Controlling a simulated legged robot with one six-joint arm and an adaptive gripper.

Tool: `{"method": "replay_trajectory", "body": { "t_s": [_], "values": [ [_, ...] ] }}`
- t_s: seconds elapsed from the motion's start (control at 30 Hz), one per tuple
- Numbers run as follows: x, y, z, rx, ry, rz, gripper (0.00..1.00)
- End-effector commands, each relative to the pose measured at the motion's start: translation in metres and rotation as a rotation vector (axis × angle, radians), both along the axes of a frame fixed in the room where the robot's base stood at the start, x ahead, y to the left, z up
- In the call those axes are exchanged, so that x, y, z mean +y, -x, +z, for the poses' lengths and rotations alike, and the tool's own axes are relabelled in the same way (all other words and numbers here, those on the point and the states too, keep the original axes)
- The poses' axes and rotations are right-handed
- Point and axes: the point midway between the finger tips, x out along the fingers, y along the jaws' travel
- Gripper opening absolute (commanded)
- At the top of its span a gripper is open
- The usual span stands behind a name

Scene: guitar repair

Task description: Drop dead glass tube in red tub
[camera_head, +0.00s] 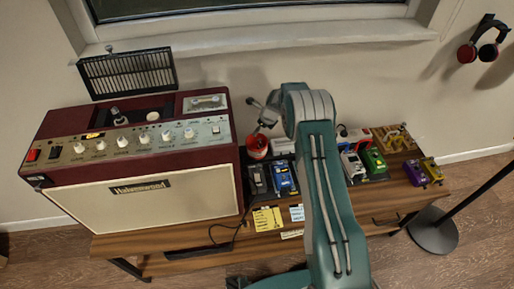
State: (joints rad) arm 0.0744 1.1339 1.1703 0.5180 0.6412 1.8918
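The red tub (257,151) is a small cup-like container on the bench, just right of the amplifier. Something small and pale shows at its mouth, too small to name. My gripper (262,112) is just above and behind the tub in the picture, partly hidden by my wrist. Its fingers are small and dark, and I cannot tell whether they hold anything. The maroon and cream amplifier (145,195) has an open top. A small upright tube-like part (117,117) and a pale round part (152,116) show in that opening. I cannot tell whether either is the dead glass tube.
A black grille panel (128,74) stands behind the amplifier. Several effect pedals (283,178) sit right of the tub and beyond my arm. Yellow notes (267,219) lie at the bench's front. Headphones (482,45) hang on the wall, and a dark stand (434,232) is at right.

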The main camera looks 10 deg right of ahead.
Motion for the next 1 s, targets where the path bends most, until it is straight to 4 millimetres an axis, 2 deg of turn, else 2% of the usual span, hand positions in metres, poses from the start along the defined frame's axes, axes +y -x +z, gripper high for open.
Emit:
{"method": "replay_trajectory", "body": {
  "t_s": [0.23,0.37,0.8,1.0],
  "values": [
    [0.0,0.0,0.0,0.0,0.0,0.0,0.74],
    [-0.003,0.002,0.009,-0.001,0.0,0.0,0.74],
    [-0.026,0.024,0.088,-0.002,0.001,-0.001,0.74],
    [-0.032,0.03,0.107,0.001,0.0,-0.001,0.74]
  ]
}}
